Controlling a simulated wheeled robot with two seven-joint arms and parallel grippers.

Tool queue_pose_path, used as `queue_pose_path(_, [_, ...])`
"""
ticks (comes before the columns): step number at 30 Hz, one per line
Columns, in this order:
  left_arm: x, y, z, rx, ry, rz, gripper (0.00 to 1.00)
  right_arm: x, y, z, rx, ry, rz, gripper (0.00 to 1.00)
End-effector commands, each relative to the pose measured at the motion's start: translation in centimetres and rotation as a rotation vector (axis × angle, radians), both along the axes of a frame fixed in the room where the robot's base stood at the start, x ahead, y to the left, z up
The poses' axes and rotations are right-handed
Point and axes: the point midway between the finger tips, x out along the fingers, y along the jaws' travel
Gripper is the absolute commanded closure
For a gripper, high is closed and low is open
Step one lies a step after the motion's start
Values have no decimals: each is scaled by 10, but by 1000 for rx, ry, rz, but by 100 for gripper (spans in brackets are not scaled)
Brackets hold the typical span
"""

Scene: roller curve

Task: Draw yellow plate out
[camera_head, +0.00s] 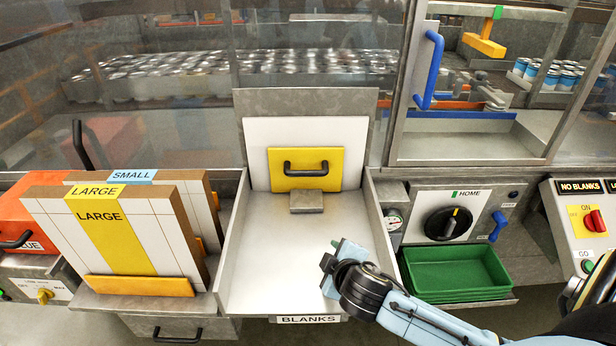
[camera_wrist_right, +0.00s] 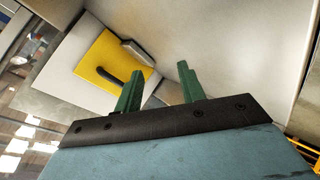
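The yellow plate (camera_head: 305,169) with a black bar handle (camera_head: 306,168) stands upright against a white panel (camera_head: 260,139) at the back of the metal tray marked BLANKS (camera_head: 262,283). It also shows in the right wrist view (camera_wrist_right: 97,62). A small grey block (camera_head: 308,201) sits at the plate's lower edge. My right gripper (camera_head: 338,250) hangs over the front right part of the tray, apart from the plate. In the right wrist view its two green fingers (camera_wrist_right: 158,78) are spread with nothing between them. My left gripper is not in view.
Upright boards marked LARGE (camera_head: 170,230) and SMALL (camera_head: 188,190) stand left of the tray. A green bin (camera_head: 455,270) and a control panel with a black knob (camera_head: 447,223) are at the right. The tray floor is mostly clear.

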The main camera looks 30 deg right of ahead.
Motion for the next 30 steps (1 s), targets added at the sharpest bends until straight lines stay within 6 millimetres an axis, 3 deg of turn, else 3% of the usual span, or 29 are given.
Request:
queue_pose_path(3, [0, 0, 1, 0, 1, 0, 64, 48, -28, 25, -203, -127, 123, 60])
queue_pose_path(6, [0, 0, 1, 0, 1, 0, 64, 81, -48, 46, -372, -212, 231, 60])
queue_pose_path(12, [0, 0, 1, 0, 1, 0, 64, 110, -69, 68, -548, -277, 354, 60])
queue_pose_path(17, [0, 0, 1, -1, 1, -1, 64, 123, -72, 67, -564, -283, 365, 60])
queue_pose_path(30, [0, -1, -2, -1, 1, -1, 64, 193, -82, 54, -561, -283, 363, 60])
